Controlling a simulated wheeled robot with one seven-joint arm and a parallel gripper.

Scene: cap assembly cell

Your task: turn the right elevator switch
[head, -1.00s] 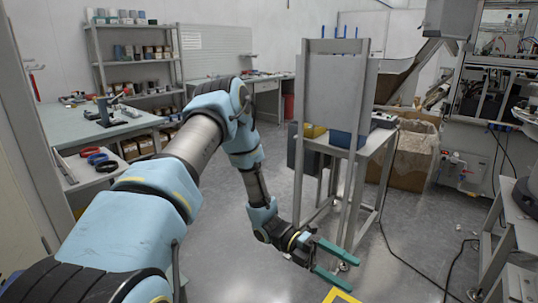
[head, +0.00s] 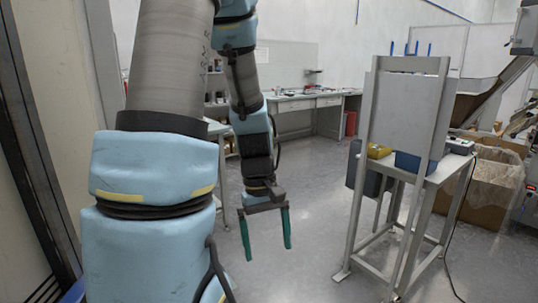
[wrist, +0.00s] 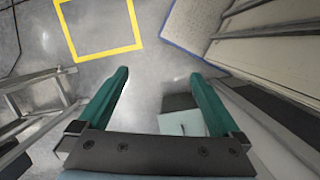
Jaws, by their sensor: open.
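My gripper (head: 267,234) hangs fingers-down over the open floor in the head view, left of the metal stand. Its two green fingers are apart with nothing between them. The wrist view also shows my gripper (wrist: 157,92) open and empty, above the grey floor. A small switch box (head: 459,146) with a light top sits on the right end of the stand's table; I cannot tell whether it is the elevator switch. No switch clearly marked as the right elevator switch can be made out.
The metal stand (head: 408,115) with blue and yellow bins stands right of my gripper. A cardboard box (head: 488,190) with a plastic liner is behind it. A workbench (head: 295,104) runs along the back. A yellow floor square (wrist: 100,56) shows in the wrist view. The middle floor is clear.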

